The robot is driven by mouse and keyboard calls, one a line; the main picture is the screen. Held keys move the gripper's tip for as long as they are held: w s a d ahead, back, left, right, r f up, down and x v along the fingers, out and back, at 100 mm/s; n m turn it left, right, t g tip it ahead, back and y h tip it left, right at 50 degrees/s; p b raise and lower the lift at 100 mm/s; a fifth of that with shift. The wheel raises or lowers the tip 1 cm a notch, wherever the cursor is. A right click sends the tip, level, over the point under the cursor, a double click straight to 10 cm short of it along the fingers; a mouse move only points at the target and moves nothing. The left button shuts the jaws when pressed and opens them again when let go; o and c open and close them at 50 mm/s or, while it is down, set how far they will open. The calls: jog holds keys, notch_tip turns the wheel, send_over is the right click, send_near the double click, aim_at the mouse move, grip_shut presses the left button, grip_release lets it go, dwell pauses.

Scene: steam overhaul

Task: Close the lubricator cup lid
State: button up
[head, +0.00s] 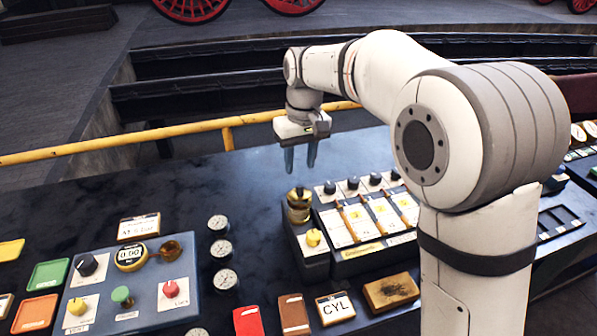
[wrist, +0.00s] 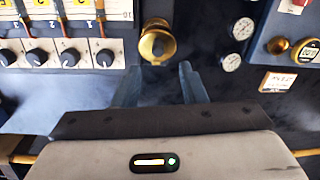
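A brass cup (head: 299,207), which looks like the lubricator cup, stands at the back left corner of the dark valve block. It also shows in the wrist view (wrist: 157,36), where a round brass piece sits at its near side. I cannot tell for sure whether that piece is the lid or how far it is open. My gripper (head: 300,162) is above the cup, pointing down, with its two blue-grey fingers apart and nothing between them. In the wrist view the fingertips (wrist: 158,72) are on either side just below the cup, not touching it.
Small gauges (head: 221,248) stand to the left, with a blue panel (head: 145,268) beyond. A yellow rail (head: 110,148) runs behind the bench.

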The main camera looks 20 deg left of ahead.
aim_at(299, 187)
notch_tip(299, 187, down, 7)
jog(key=shift+s, duration=0.1)
jog(key=shift+c, duration=0.4)
grip_shut()
